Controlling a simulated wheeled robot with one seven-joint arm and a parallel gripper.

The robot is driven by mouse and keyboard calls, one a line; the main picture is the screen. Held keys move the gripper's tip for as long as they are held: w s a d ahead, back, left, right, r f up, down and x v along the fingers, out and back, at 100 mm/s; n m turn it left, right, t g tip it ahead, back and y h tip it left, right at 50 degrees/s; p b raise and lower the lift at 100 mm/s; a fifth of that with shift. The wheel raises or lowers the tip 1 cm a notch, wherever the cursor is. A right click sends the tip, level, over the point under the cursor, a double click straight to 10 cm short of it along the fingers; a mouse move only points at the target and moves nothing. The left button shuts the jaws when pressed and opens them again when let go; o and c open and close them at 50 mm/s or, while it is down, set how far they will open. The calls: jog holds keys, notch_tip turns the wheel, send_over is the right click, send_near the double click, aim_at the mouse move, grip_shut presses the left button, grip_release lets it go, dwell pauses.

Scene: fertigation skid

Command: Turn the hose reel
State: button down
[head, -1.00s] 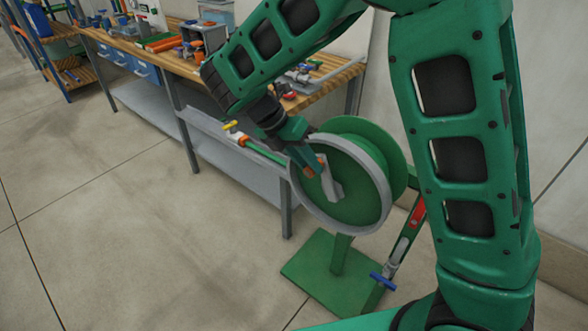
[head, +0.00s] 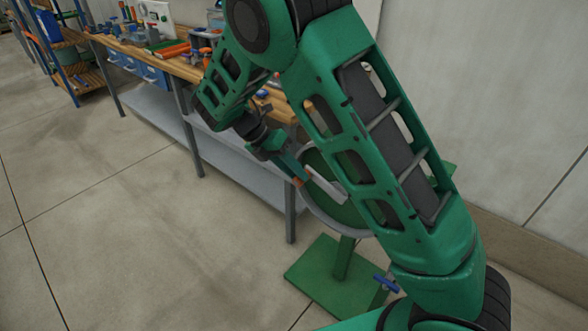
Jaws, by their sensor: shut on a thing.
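The hose reel has a grey-rimmed green disc (head: 347,214) on a green floor stand (head: 318,272). My arm covers much of its right and upper side. A pale crank arm (head: 326,187) runs from near the disc's middle up and left to the rim. My gripper (head: 299,181) is shut at the crank's outer end, on the crank handle. The handle itself is mostly hidden by the fingers.
A wooden workbench (head: 185,68) with tools and a grey lower shelf (head: 160,112) stands behind and left of the reel. A blue valve handle (head: 386,284) sits low beside the stand. The floor at left is clear.

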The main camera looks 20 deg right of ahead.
jog(key=shift+g+h, duration=0.5)
jog(key=f, duration=0.1)
jog(key=w+f, duration=0.1)
jog(key=f, duration=0.1)
jog(key=a+f, duration=0.1)
jog(key=f, duration=0.1)
jog(key=shift+w, duration=0.35)
jog(key=c, duration=2.3)
grip_release()
jog(key=shift+a+f, duration=0.1)
jog(key=shift+f, duration=0.05)
jog(key=o, duration=0.8)
jog(key=shift+s, duration=0.1)
jog(key=v, duration=1)
jog(key=shift+w+a, duration=0.2)
jog(key=shift+w, duration=0.05)
